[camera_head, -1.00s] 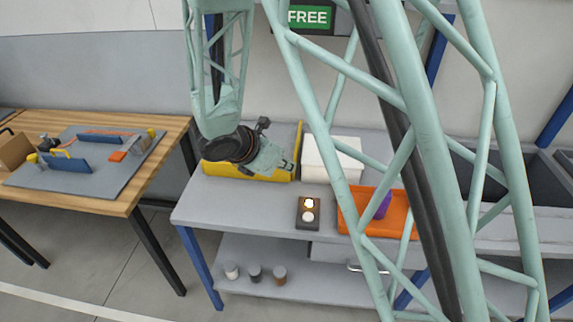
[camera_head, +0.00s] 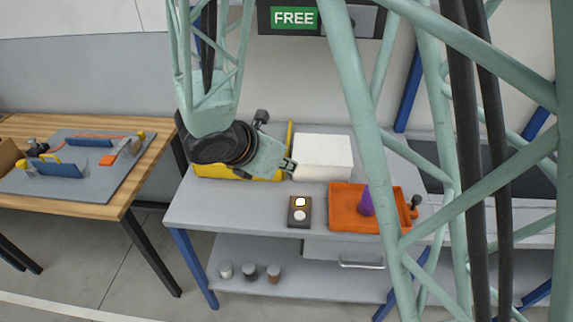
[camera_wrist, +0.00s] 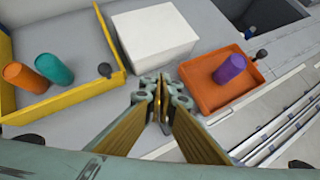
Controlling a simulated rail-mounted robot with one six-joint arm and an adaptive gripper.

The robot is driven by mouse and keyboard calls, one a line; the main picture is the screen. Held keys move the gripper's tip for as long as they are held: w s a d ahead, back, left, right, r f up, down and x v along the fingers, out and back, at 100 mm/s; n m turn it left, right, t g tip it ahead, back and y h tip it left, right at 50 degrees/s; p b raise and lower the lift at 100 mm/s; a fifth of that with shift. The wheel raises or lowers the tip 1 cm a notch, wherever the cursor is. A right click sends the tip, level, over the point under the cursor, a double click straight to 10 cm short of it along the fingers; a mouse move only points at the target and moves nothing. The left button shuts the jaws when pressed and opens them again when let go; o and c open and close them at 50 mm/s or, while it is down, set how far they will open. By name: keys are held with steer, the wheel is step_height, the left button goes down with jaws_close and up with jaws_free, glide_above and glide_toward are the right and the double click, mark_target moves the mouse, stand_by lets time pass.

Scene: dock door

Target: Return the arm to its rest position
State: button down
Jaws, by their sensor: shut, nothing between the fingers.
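My gripper (camera_head: 291,166) is above the grey workbench (camera_head: 240,208), just left of the white box (camera_head: 322,158) in the head view. In the wrist view my gripper (camera_wrist: 162,88) has its fingers together, with nothing between them. It is apart from the orange tray (camera_wrist: 207,92), which shows to its right with a purple cylinder (camera_wrist: 229,69) in it. In the head view my forearm hides part of the yellow-walled bin (camera_head: 208,172).
An orange cylinder (camera_wrist: 25,77) and a teal cylinder (camera_wrist: 54,69) are in the yellow-walled bin. A dark block with two round lights (camera_head: 300,212) sits at the bench front. A wooden table (camera_head: 100,208) stands left. Several small jars (camera_head: 249,271) are on the lower shelf.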

steer(key=shift+s+r, duration=0.25)
steer(key=shift+d, duration=0.1)
stand_by(0.4)
steer(key=s+d+r+m+g+b, duration=0.1)
steer(key=s+d+r+m+g, duration=0.15)
steer(key=s+d+m, duration=0.5)
steer(key=s+d+r+m+g+b, duration=0.2)
steer(key=s+d+m+g, duration=0.25)
steer(key=d+m, duration=0.55)
steer(key=s+r+m+t+y+p, duration=0.3)
steer(key=s+r+m, duration=0.7)
steer(key=s+r, duration=0.7)
steer(key=shift+s+r+t+y, duration=0.5)
steer(key=shift+s+y, duration=0.8)
steer(key=shift+s, duration=0.8)
